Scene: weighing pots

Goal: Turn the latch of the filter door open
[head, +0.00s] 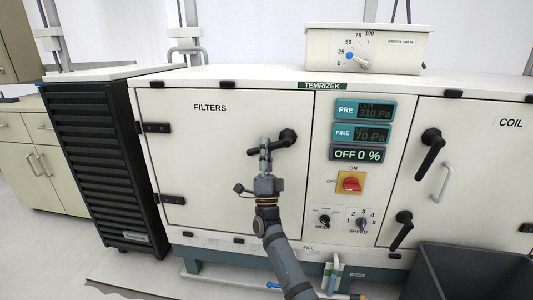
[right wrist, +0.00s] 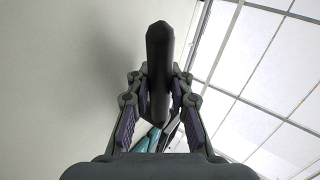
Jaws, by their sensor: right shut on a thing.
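The filter door (head: 200,180) is a white panel marked FILTERS on the left of the cabinet, and it is shut flush. Its black latch (head: 288,137) has its hub near the door's right edge. The latch handle points left and slightly down, close to horizontal. My right gripper (head: 265,150) comes from below and is shut on the handle; its fingers partly cover it. In the right wrist view the dark handle (right wrist: 160,50) stands between the two fingers of the gripper (right wrist: 157,88). My left gripper is not in view.
Right of the door is a panel with displays (head: 361,132) and a red switch (head: 350,184). The COIL door (head: 470,180) has two black latches. A dark bin (head: 470,275) stands at the lower right. A black louvred unit (head: 95,160) is at the left.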

